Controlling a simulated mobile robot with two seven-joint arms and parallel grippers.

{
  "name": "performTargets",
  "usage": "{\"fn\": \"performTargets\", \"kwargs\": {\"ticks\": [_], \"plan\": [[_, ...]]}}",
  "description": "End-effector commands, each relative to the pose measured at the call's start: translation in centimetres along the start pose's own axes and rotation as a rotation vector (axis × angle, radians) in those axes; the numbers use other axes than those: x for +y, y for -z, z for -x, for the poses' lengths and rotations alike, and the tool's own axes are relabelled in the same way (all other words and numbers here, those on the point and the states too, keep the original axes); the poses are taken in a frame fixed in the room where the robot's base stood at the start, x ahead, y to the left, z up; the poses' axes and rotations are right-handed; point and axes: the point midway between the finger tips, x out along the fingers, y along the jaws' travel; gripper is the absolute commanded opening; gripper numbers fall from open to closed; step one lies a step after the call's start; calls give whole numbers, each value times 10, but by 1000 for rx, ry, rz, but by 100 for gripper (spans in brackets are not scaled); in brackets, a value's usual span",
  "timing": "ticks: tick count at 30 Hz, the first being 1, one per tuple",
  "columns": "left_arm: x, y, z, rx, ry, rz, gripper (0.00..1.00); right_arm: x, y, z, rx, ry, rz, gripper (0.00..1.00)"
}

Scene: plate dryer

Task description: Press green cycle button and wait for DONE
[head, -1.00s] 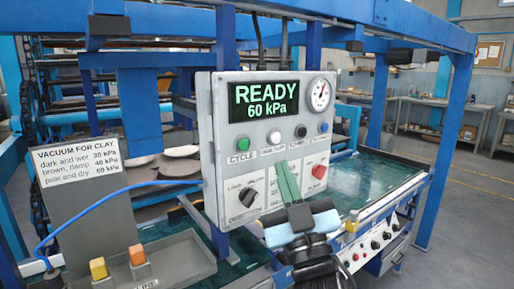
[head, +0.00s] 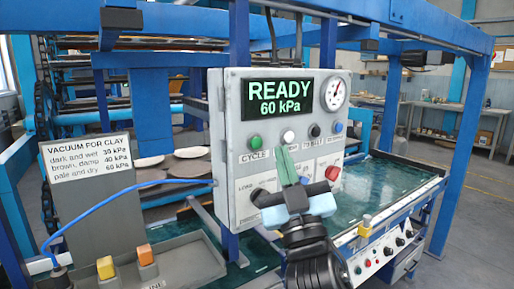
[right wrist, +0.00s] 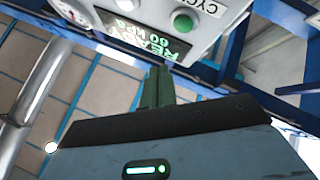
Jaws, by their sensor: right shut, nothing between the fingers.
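The green cycle button (head: 255,141) is on the grey control panel (head: 228,200), above the word CYCLE; it also shows in the right wrist view (right wrist: 183,22). The display (head: 263,103) reads READY and 60 kPa. My right gripper (head: 282,150) is shut and empty, with its green fingers pointing up in front of the panel. Its fingertips are right of and a little below the green button, near the white button (head: 288,136). In the right wrist view the fingers (right wrist: 157,72) appear apart from the green button. My left gripper is not in view.
A black button (head: 314,131), a blue button (head: 337,127) and a red button (head: 332,173) are close by on the panel. A gauge (head: 335,94) sits at its top right. A sign (head: 88,158) lists vacuum values for clay. A blue hose (head: 110,197) crosses at left.

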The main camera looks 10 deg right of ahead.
Motion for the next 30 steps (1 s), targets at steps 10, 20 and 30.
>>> {"fn": "performTargets", "kwargs": {"ticks": [10, 20, 30], "plan": [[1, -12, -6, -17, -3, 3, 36, -19, -19, -24, -1, 0, -1, 0], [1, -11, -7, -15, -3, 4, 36, -21, -21, -29, 0, 0, -1, 0], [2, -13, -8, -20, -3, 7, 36, -21, -21, -29, 0, 0, -1, 0]]}}
